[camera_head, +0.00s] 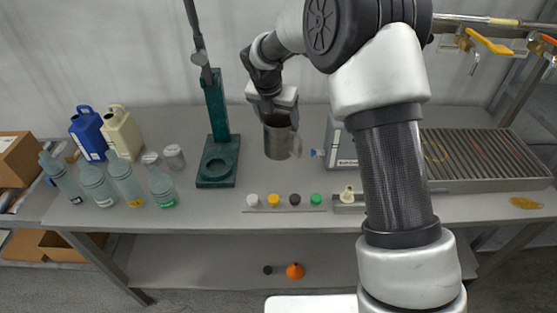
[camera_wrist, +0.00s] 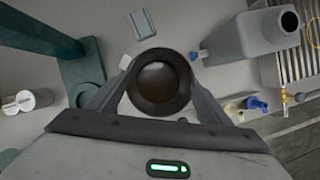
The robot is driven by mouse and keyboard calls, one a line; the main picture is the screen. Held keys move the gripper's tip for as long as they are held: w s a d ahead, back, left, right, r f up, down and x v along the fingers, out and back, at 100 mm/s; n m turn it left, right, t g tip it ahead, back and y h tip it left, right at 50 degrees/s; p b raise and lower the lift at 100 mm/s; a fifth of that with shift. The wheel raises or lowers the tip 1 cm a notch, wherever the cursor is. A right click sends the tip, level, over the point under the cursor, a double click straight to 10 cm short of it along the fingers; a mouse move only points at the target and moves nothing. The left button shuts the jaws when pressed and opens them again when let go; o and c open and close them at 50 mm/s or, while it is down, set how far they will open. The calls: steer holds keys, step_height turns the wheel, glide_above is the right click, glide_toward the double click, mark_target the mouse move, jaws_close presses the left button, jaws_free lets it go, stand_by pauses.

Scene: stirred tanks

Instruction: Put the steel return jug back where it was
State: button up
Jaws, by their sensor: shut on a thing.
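The steel return jug (camera_head: 278,141) is a grey metal cylinder with a handle on its right side in the head view. My gripper (camera_head: 274,106) is shut on it from above, near its rim. In the wrist view the jug (camera_wrist: 158,85) sits between the two fingers of my gripper (camera_wrist: 157,100), its round mouth facing the camera and its inside dark brownish. The jug looks upright, over the middle of the bench; whether its base touches the bench I cannot tell.
A green stand (camera_head: 217,160) is left of the jug. A grey box-like container (camera_head: 341,145) is close on its right. Several coloured caps (camera_head: 274,200) line the bench front. Bottles (camera_head: 125,180) and jerrycans (camera_head: 122,132) stand left; a ribbed drain rack (camera_head: 480,155) lies right.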

mark_target(278, 145)
step_height(278, 145, down, 5)
steer(key=shift+s+f, duration=0.1)
steer(key=shift+s, duration=0.05)
steer(key=shift+f, duration=2.1)
steer(key=shift+f, duration=0.15)
steer(key=o, duration=2.1)
steer(key=shift+c, duration=0.2)
